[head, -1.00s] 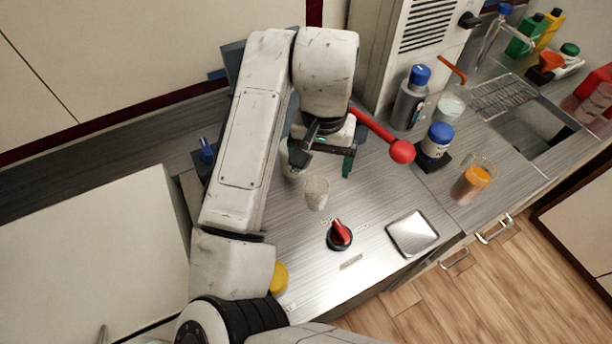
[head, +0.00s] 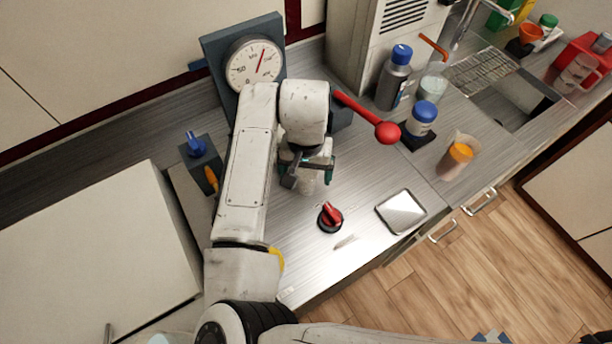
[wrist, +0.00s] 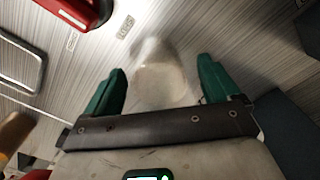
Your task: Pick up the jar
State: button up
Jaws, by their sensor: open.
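A clear, glass-like jar (wrist: 160,82) shows in the wrist view between my green fingertips, slightly blurred. In the head view the jar (head: 307,188) is mostly hidden under my gripper (head: 310,174), left of and behind the red knob. My gripper (wrist: 161,88) is open, with one finger to each side of the jar in the wrist view. I cannot tell whether either finger touches it.
A red rotary knob (head: 330,216) and a square metal plate (head: 400,211) are nearby. A red-ball lever (head: 386,132) sticks out to the right. A blue-lidded container (head: 422,118) and an orange-filled beaker (head: 457,157) stand further right. A dial gauge (head: 254,65) is behind.

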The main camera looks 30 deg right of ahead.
jog(key=shift+f, duration=0.25)
jog(key=shift+c, duration=0.4)
jog(key=c, duration=1)
jog(key=shift+r, duration=0.1)
